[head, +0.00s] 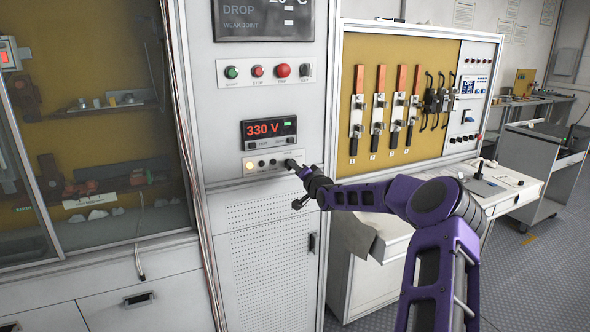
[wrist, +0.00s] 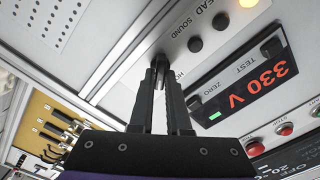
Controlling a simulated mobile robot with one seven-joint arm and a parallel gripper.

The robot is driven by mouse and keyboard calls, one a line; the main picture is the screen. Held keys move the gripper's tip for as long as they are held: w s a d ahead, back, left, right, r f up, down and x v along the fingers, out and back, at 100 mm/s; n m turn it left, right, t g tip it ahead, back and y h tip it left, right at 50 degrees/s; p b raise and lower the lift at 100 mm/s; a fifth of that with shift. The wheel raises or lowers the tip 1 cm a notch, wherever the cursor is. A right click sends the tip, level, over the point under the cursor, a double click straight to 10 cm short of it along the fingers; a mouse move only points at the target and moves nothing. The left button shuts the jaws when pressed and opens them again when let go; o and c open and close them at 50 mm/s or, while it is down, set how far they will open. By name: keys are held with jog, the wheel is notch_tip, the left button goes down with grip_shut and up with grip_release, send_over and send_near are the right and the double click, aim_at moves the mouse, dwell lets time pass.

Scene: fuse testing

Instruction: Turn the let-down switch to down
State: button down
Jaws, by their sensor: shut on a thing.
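The small control panel (head: 245,163) under the red 330 V display (head: 269,128) has a lit yellow lamp and a row of small black knobs. My gripper (head: 292,164) reaches this row at its right end. In the wrist view my gripper (wrist: 159,64) has its fingertips closed together on a small switch (wrist: 160,57) at the panel face. The fingers cover most of this switch and its label, so its position cannot be read. I take it for the let-down switch. Two black knobs beside it, near the word SOUND, are free.
Above the display is a row of green and red push buttons (head: 258,71). To the right is a yellow board (head: 395,100) with several upright lever switches. A glass-fronted cabinet (head: 90,120) stands at the left. A white bench (head: 500,190) stands at the right.

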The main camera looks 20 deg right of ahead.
jog(key=shift+m, duration=0.9)
jog(key=c, duration=0.9)
grip_release()
jog(key=s, duration=1.7)
jog(key=shift+s+d, duration=0.2)
jog(key=shift+d, duration=0.1)
